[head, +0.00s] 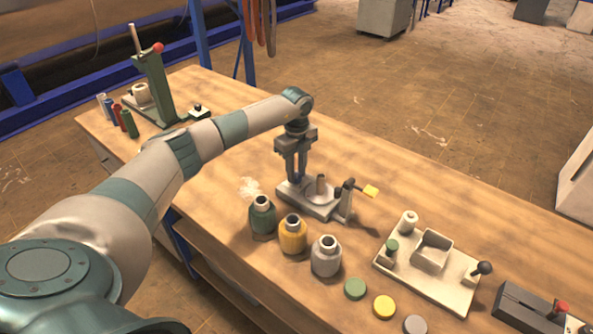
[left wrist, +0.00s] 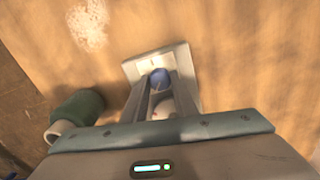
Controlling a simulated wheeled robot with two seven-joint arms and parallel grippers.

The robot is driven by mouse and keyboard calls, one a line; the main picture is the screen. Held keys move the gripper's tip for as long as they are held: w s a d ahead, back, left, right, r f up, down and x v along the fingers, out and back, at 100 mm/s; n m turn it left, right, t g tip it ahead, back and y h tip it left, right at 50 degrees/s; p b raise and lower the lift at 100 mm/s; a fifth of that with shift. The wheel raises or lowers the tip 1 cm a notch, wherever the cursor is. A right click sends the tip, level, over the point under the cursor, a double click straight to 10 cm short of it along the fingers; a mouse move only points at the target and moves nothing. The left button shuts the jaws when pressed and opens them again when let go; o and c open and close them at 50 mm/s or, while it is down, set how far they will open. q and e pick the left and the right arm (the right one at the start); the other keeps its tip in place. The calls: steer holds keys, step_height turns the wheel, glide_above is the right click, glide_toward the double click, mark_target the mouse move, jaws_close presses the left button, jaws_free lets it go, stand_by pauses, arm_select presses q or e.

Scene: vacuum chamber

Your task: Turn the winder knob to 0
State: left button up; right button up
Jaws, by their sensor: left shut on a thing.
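The winder (head: 330,211) stands on the workbench, with a grey base, a round part, an upright pin and a crank with a yellow handle (head: 370,191). My left gripper (head: 296,180) points down over the left end of its base. In the left wrist view its fingers are shut on the blue winder knob (left wrist: 160,77). A small pale plate with a dark mark (left wrist: 153,62) lies just beyond the knob; I cannot read the knob's setting. The fingers hide most of the knob in the head view. My right gripper is not in view.
Green (head: 262,215), yellow (head: 293,234) and grey (head: 326,256) bottles stand close in front of the winder. A pale tray fixture (head: 455,293) is to the right. A green press (head: 155,88) stands at the far left. The bench (head: 400,190) behind the winder is clear.

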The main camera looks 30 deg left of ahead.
arm_select(q)
steer(key=n+p, duration=0.1)
steer(key=n, duration=0.4)
steer(key=shift+w+r, duration=0.1)
stand_by(0.3)
steer(key=o, duration=1)
steer(key=shift+o, duration=0.2)
steer(key=shift+r, duration=0.1)
steer(key=shift+r+b, duration=0.45)
steer(key=shift+r, duration=0.2)
step_height(320, 180, up, 16)
steer(key=b, duration=0.4)
steer(key=shift+b, duration=0.4)
